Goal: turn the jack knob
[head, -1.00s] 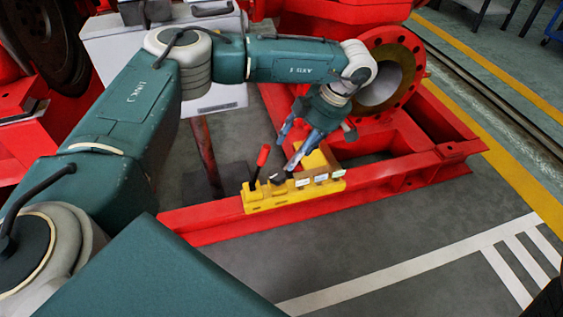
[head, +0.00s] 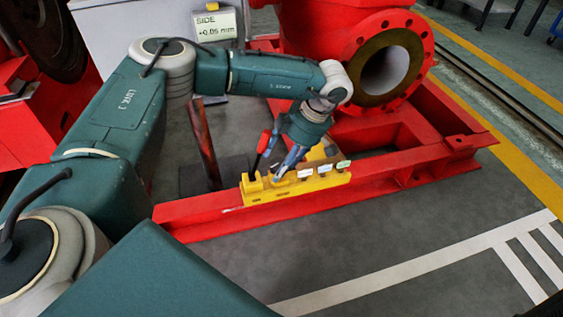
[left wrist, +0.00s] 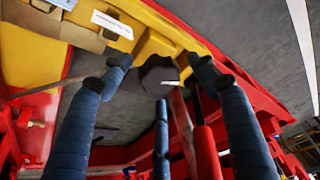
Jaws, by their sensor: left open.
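The yellow jack block (head: 316,184) is mounted on the red frame rail, with white labels on it. A dark lobed knob (left wrist: 157,75) shows in the left wrist view against the yellow block, between my finger tips. In the head view my fingers largely hide that knob. My left gripper (head: 285,168) points down at the block's left part, fingers spread. In the left wrist view the fingers of this gripper (left wrist: 160,82) stand apart around the knob; I cannot tell if they touch it. My right gripper is out of view.
A red-handled lever (head: 264,142) rises from the block's left end, close beside my fingers; its red grip (left wrist: 206,150) shows in the wrist view. A red flanged pipe (head: 386,70) stands behind. A white box with a display (head: 217,25) stands further back. The floor in front is clear.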

